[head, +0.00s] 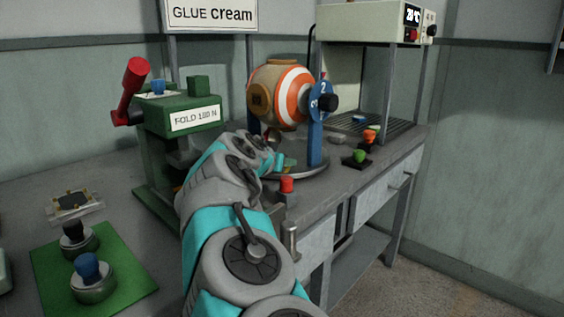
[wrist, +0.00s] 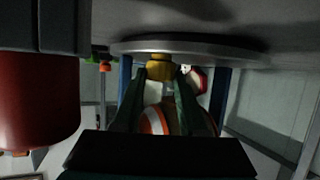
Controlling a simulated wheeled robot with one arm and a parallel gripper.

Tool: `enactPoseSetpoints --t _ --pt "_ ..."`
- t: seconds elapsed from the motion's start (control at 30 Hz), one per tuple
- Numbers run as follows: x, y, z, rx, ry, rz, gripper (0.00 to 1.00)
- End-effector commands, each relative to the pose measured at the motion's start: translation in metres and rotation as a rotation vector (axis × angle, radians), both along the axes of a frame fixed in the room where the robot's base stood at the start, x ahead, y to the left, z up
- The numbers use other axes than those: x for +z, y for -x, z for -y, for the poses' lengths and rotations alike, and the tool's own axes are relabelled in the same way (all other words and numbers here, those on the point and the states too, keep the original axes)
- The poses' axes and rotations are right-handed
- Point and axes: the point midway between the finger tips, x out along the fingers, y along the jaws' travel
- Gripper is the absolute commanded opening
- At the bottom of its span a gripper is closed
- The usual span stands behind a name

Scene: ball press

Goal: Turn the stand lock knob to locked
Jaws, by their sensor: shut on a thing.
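The stand has blue posts (head: 315,143) on a round grey base (head: 302,173) and carries an orange-and-white striped ball (head: 291,97). A blue numbered dial with a black knob (head: 328,102) is on its right side. In the wrist view, a yellow knob (wrist: 157,69) sits at the base's rim (wrist: 190,47); it seems to be the lock knob, but I see no lock marking. My gripper (wrist: 160,76) is shut on this yellow knob, one dark finger on each side. In the head view, my gripper (head: 284,162) is low at the stand's base, and my arm hides part of it.
A red button (head: 287,185) stands near the bench's front edge, close to my arm; a large red shape (wrist: 38,103) fills the wrist view's left. A green press (head: 185,122) with a red handle stands left. Green (head: 359,157) and orange (head: 370,135) knobs stand right.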

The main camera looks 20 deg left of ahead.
Motion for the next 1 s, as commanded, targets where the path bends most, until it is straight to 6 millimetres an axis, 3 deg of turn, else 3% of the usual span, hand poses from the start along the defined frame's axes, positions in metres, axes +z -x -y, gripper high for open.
enactPoseSetpoints --t 0.37,0.4,0.63,1.0 --pt "0.0034 -0.0002 -0.0002 0.001 -0.001 0.006 0.0" --pt "0.0033 -0.0002 -0.0003 0.001 -0.001 0.005 0.46" --pt "0.002 -0.0001 -0.0002 0.0 -0.001 0.003 0.71" --pt "0.0012 0.0 -0.0002 0.0 0.0 0.002 0.71"
